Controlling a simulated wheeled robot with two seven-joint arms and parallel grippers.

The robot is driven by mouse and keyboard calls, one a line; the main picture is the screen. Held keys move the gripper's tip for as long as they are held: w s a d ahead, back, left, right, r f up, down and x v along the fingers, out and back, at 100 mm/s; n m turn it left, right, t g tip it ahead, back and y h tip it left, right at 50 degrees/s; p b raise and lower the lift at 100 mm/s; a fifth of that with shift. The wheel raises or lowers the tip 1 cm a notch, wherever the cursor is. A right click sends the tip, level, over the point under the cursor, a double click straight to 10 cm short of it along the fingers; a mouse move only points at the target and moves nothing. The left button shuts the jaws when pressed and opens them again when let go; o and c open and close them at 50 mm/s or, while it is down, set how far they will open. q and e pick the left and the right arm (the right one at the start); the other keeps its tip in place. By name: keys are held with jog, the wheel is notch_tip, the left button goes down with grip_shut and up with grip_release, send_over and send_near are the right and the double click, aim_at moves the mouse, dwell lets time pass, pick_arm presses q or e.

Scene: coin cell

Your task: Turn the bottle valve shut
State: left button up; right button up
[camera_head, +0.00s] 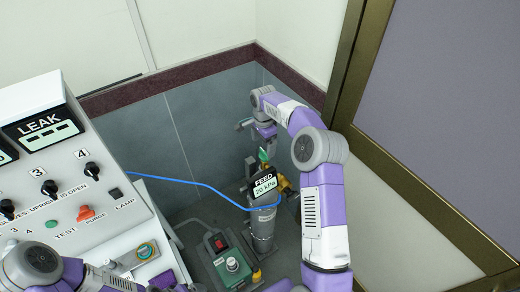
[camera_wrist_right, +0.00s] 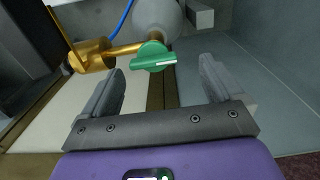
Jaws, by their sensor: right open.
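The feed bottle (camera_head: 262,228) is a grey cylinder standing upright on the floor, with a "FEED 20 kPa" display (camera_head: 264,187) in front of its top. Its green valve knob (camera_head: 263,154) shows above the display. In the right wrist view the green knob (camera_wrist_right: 152,57) has a pale pointer line and sits on a brass fitting (camera_wrist_right: 95,54). My right gripper (camera_head: 258,131) is above the knob. In the wrist view its open fingers (camera_wrist_right: 161,66) stand to either side of the knob, apart from it. Part of my left arm shows at lower left; its jaw opening is unclear.
A sloping white panel (camera_head: 70,190) with black dials and a "LEAK" display stands at left. A blue hose (camera_head: 185,181) runs from it to the bottle. A brown-framed panel (camera_head: 430,190) borders the right.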

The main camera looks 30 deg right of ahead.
aim_at(265, 152)
jog(key=shift+s+d+f, duration=0.15)
jog(key=shift+s+f, duration=0.7)
jog(key=shift+f, duration=0.3)
jog(key=f, duration=0.1)
jog(key=w+f, duration=0.1)
jog(key=f, duration=0.1)
jog(key=shift+s, duration=0.2)
jog(key=c, duration=1)
